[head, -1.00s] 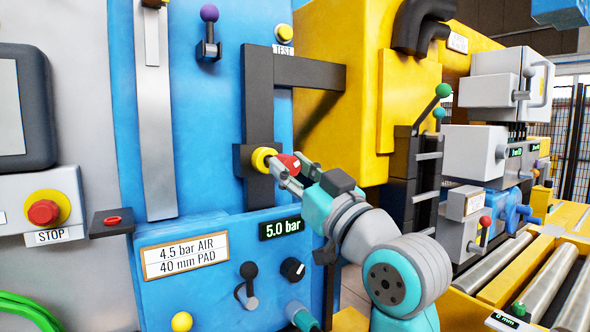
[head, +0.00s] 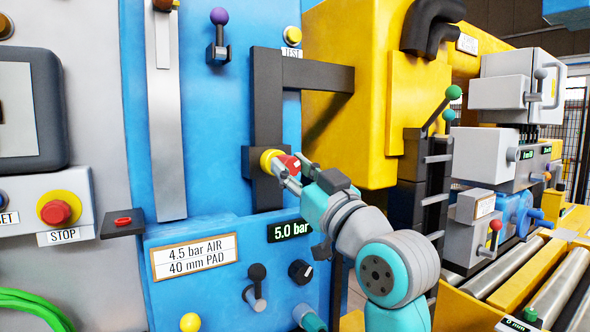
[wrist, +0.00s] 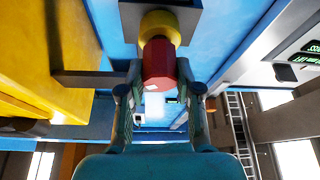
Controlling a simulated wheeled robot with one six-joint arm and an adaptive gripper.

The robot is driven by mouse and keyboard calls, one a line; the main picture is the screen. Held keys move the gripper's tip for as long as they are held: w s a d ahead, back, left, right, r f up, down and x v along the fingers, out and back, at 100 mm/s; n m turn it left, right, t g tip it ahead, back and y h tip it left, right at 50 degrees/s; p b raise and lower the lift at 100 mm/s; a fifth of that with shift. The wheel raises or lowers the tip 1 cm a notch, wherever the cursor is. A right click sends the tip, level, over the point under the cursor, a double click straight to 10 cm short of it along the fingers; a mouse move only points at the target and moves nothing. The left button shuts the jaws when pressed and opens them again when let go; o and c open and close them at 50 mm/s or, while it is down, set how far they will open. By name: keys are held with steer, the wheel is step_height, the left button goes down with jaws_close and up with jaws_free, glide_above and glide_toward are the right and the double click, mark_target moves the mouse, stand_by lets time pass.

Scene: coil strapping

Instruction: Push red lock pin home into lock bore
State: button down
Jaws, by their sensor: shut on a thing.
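The red lock pin (head: 289,164) is between the fingers of my gripper (head: 291,172), which is shut on it. Its inner end meets a yellow ring (head: 268,161) on a dark block (head: 262,190) fixed to the blue panel. In the wrist view the red pin (wrist: 159,66) shows between the two fingers of my gripper (wrist: 160,92), with the yellow ring (wrist: 160,24) directly beyond it. The bore itself is hidden behind the ring and pin, so I cannot tell how deep the pin sits.
A dark L-shaped bracket (head: 268,100) rises above the block and reaches right. A 5.0 bar display (head: 291,231) and a black knob (head: 300,271) sit below on the blue panel. A yellow housing (head: 375,120) stands to the right.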

steer(key=shift+w+a, duration=0.25)
steer(key=shift+w, duration=0.1)
steer(key=shift+c, duration=2.4)
jaws_free()
steer(key=s+d, duration=0.3)
steer(key=s, duration=0.2)
steer(key=shift+d, duration=0.2)
